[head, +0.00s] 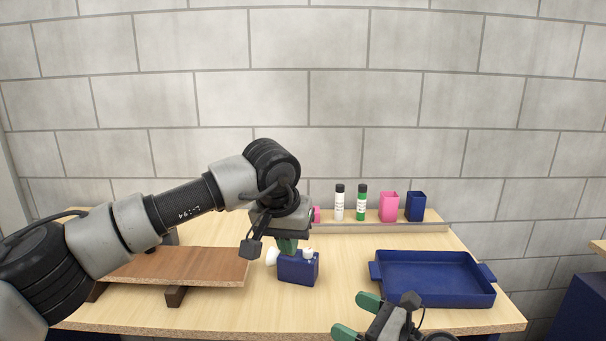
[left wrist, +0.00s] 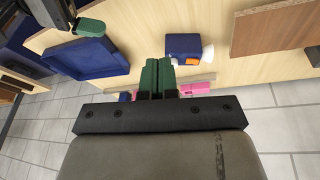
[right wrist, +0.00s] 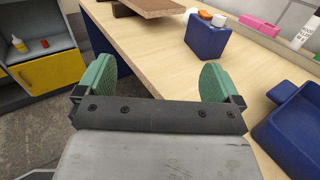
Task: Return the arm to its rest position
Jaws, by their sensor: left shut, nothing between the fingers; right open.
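My left arm reaches in from the left of the head view, over the table. Its green-fingered gripper (head: 287,245) is shut and empty, pointing down at a small blue box (head: 298,268); in the head view its tips overlap the box's back edge. My right gripper (head: 357,316) is open and empty at the table's front edge. The right wrist view shows its spread green fingers (right wrist: 155,80) with nothing between them.
A brown board (head: 190,266) lies on supports (head: 175,296) at the left, under my left arm. A blue tray (head: 430,300) is at the right. On a back ledge stand a white bottle (head: 339,205), a green bottle (head: 362,205), a pink cup (head: 389,208) and a blue cup (head: 415,208).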

